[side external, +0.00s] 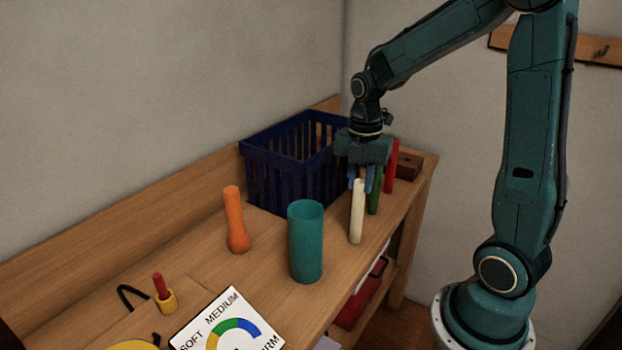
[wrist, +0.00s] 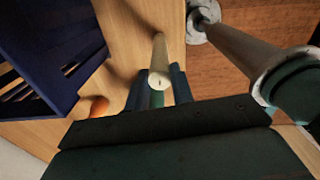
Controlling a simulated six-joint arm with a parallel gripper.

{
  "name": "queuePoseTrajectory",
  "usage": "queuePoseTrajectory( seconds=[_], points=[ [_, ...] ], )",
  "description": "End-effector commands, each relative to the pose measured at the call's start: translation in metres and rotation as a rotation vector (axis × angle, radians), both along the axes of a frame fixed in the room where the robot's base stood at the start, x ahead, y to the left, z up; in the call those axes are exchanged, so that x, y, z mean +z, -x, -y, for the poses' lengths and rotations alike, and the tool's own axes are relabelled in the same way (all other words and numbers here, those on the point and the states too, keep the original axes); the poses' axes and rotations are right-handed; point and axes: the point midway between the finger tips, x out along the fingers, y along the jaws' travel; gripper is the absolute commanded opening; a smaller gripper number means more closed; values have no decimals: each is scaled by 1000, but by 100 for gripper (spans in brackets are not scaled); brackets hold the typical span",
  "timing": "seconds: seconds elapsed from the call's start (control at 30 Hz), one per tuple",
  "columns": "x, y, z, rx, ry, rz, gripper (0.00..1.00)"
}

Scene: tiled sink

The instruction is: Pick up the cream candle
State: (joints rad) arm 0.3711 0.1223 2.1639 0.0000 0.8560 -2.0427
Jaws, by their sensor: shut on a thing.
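The cream candle (side external: 357,213) stands upright near the bench's front edge in the side view, right of a teal cylinder. Its lower end looks to be at the bench top; I cannot tell whether it touches. My gripper (side external: 361,180) points down from above and is shut on the candle's upper end. In the wrist view the candle (wrist: 160,62) shows end-on between the two fingers of my gripper (wrist: 158,88), with its wick end toward the camera.
A dark blue basket (side external: 262,170) stands left of my gripper. A green candle (side external: 375,192) and a red candle (side external: 392,155) stand close behind the cream one, near a brown block (side external: 407,165). The teal cylinder (side external: 305,245) and an orange vase-like object (side external: 236,222) stand left.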

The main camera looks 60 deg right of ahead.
Motion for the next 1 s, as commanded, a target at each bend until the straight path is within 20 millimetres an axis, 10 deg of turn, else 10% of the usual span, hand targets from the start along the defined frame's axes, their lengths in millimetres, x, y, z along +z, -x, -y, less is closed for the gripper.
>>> queuePoseTrajectory(
  seconds=[0.37,1.0],
  points=[
    [31,-1,0,0,2,6,0],
    [161,-1,0,0,2,4,0]
  ],
)
